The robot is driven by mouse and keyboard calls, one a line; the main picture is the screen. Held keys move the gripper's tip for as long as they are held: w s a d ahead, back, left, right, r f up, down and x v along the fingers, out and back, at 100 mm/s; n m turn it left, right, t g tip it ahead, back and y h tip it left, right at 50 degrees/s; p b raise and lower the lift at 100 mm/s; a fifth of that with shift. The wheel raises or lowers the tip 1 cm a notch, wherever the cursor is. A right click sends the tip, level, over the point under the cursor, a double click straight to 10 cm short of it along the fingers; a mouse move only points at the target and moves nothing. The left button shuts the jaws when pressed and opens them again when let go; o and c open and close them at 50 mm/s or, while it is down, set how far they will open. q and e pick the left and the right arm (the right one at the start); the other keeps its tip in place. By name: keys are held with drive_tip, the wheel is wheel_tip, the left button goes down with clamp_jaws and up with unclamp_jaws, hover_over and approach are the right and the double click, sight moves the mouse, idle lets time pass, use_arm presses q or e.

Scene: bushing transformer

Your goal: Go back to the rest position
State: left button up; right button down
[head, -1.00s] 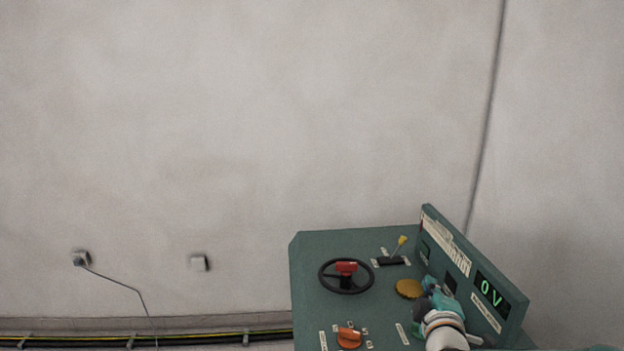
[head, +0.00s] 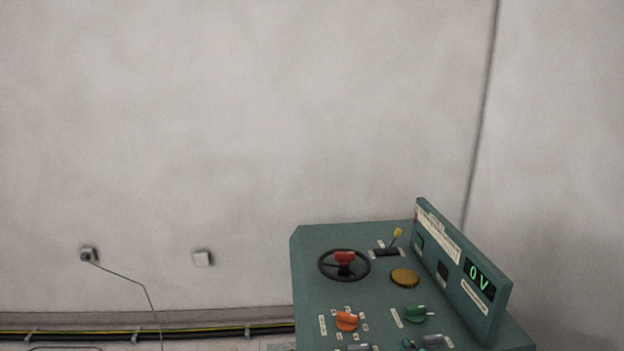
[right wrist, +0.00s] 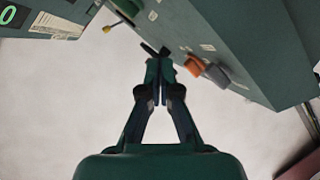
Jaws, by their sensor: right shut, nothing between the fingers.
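My right gripper (head: 412,345) shows only as a small teal and grey part at the bottom edge of the head view, at the front of the green control console (head: 315,240). In the right wrist view the right gripper (right wrist: 158,65) has its two dark fingers together, with nothing between them. There the console (right wrist: 245,35) fills the upper right, beyond the fingertips. My left gripper is in neither view.
The console carries a black handwheel (head: 329,274), a yellow-tipped lever (head: 397,233), a brass button (head: 404,277), a green knob (head: 415,314) and an orange knob (head: 346,320). Its display (head: 479,279) reads 0 V. Cables (head: 180,332) run along the pale wall (head: 230,130).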

drive_tip(key=s+a+f+m+g+y, duration=0.1)
drive_tip(key=s+a+f+m+g, duration=0.15)
drive_tip(key=s+f, duration=0.5)
drive_tip(key=s+a+f+m+g+y, duration=0.1)
drive_tip(key=s+a+f+m+g, duration=0.25)
drive_tip(key=f, duration=0.75)
drive_tip(key=s+a+f+m+g+y, duration=0.1)
drive_tip(key=s+f+m+g, duration=0.25)
drive_tip(key=s, duration=0.65)
drive_tip(key=s+a+f+m+g+y, duration=0.1)
drive_tip(key=s+f+m+g, duration=0.15)
drive_tip(key=s+f, duration=0.45)
wheel_tip(320, 180, down, 8)
drive_tip(key=s+n+b, duration=0.1)
drive_tip(key=s+b, duration=0.1)
drive_tip(key=b, duration=0.7)
drive_tip(key=shift+a+r+b, duration=0.2)
drive_tip(key=shift+b, duration=0.2)
